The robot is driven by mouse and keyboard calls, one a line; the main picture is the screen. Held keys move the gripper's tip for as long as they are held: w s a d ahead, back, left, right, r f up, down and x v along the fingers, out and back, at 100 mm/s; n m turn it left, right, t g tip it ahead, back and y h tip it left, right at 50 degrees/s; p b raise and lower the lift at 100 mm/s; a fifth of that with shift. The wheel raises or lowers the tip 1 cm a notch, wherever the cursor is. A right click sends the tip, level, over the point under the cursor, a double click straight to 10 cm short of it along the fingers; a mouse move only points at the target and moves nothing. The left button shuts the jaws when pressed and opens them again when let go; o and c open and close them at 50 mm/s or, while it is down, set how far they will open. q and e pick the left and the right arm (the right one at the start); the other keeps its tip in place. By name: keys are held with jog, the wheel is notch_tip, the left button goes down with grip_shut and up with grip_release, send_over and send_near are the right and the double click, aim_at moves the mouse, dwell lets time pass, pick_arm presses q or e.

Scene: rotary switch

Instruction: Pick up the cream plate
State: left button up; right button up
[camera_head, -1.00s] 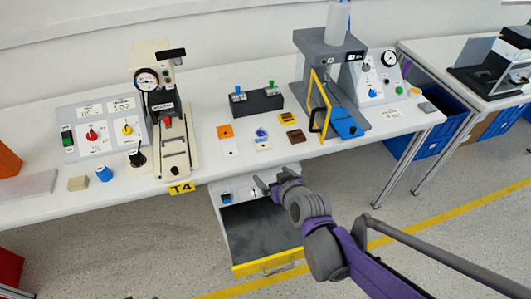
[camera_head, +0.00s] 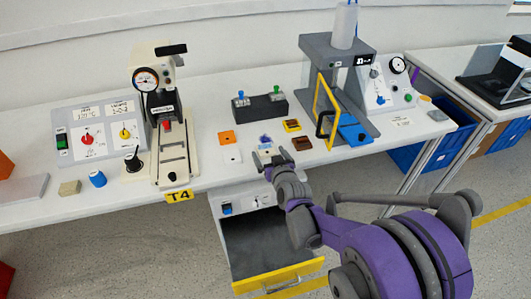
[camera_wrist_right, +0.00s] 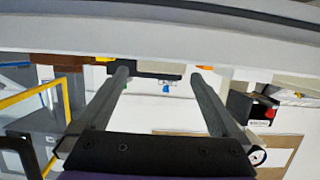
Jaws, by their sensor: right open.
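The cream plate (camera_head: 267,154) lies near the front edge of the workbench in the head view, largely covered by my right gripper. My right gripper (camera_head: 271,158) is open at the bench's front edge, with its fingers close to the plate. I cannot tell whether they touch it. In the right wrist view the two fingers of my right gripper (camera_wrist_right: 159,74) stand wide apart with nothing held between them. I cannot make out the cream plate for certain there. My left gripper is not in view.
A white plate (camera_head: 232,156), an orange plate (camera_head: 227,137) and a brown plate (camera_head: 301,143) lie around it. A press with a yellow guard (camera_head: 324,100) stands at right, a gauge device (camera_head: 172,150) at left. An open drawer (camera_head: 268,243) is below.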

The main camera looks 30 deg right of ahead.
aim_at(266, 150)
jog(key=shift+x, duration=1.25)
jog(key=shift+a, duration=0.1)
jog(key=c, duration=1.3)
